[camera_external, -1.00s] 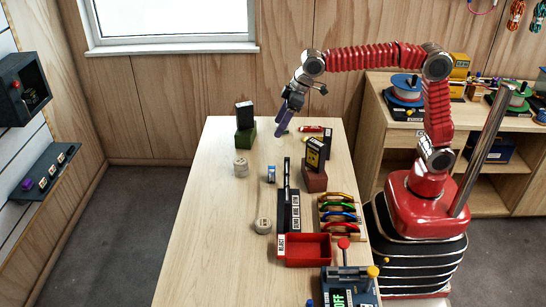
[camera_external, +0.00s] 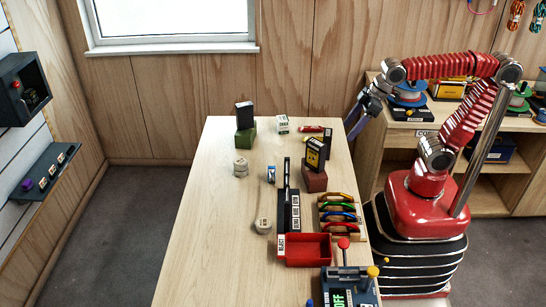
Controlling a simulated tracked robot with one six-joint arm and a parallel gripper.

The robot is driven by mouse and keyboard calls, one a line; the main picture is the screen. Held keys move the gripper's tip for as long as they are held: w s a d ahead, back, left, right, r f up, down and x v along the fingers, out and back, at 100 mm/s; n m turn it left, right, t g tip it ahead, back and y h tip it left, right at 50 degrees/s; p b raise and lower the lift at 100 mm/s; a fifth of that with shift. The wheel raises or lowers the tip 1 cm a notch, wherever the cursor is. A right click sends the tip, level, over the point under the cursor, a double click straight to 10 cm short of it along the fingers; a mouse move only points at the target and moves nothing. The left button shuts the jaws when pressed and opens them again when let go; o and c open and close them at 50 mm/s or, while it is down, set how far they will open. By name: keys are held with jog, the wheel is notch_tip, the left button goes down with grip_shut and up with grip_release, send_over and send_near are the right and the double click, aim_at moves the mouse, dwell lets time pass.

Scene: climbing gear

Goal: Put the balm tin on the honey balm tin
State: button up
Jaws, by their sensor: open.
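A pale round tin shape (camera_external: 240,166) stands on the left-middle of the table. It has a line around it and may be two tins, one on the other. Another pale round tin (camera_external: 263,225) with a dark label on top stands nearer the front, beside the long dark holder. The labels are too small to read, so I cannot tell which is the honey balm tin. My gripper (camera_external: 353,126) is open and empty, raised by the table's far right edge, well away from both tins.
The table's left side is clear.

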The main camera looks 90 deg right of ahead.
jog(key=s+f, duration=0.5)
jog(key=s, duration=0.3)
